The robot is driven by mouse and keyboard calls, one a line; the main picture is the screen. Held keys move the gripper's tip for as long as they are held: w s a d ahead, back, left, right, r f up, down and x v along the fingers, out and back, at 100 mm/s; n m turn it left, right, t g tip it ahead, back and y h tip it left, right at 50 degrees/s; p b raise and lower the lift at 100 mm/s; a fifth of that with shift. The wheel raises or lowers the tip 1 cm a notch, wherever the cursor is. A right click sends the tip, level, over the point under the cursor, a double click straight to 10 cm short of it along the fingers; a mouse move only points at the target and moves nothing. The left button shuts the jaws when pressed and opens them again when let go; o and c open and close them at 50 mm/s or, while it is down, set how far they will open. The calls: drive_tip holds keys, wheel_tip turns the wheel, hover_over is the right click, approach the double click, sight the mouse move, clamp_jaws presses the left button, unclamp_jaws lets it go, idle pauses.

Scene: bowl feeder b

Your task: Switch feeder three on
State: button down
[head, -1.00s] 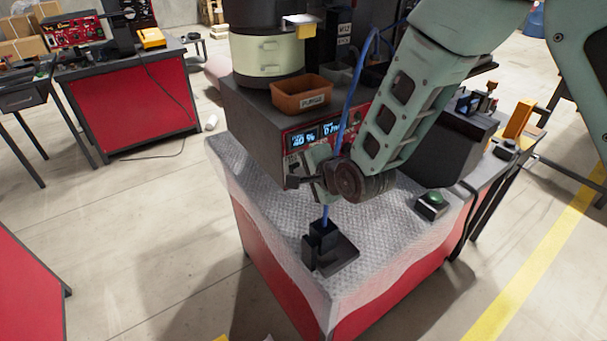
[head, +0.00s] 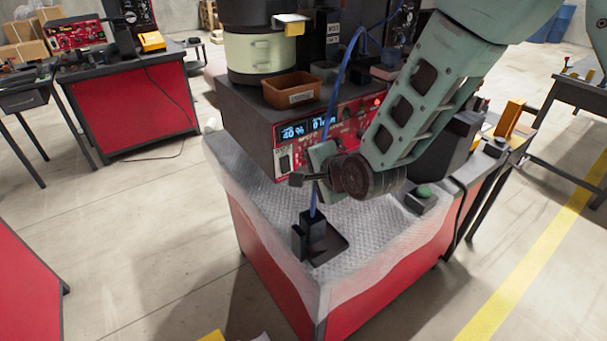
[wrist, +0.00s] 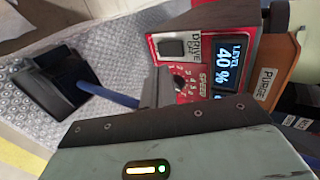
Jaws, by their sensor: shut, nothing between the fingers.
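A feeder's red control panel (head: 345,128) faces the front of a dark control box. A dark DRIVE rocker switch (head: 284,160) sits at its left end and also shows in the wrist view (wrist: 172,48); which way it is pressed I cannot tell. Beside it a lit display (head: 292,132) reads LEVEL 40 %, and in the wrist view the SPEED knob (wrist: 180,84) lies below. My gripper (head: 297,180) is shut and empty, in front of the panel's lower left, just below the rocker. In the wrist view its dark fingers (wrist: 155,88) appear apart from the rocker. No feeder number is readable.
A blue cable (head: 343,75) runs down past my gripper to a black fixture (head: 318,240) on the bench mat. A green button (head: 423,191) is at right.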

drive_tip(key=b+v, duration=0.1)
drive_tip(key=v, duration=0.7)
drive_tip(key=shift+w+r, duration=0.1)
drive_tip(key=shift+r, duration=0.1)
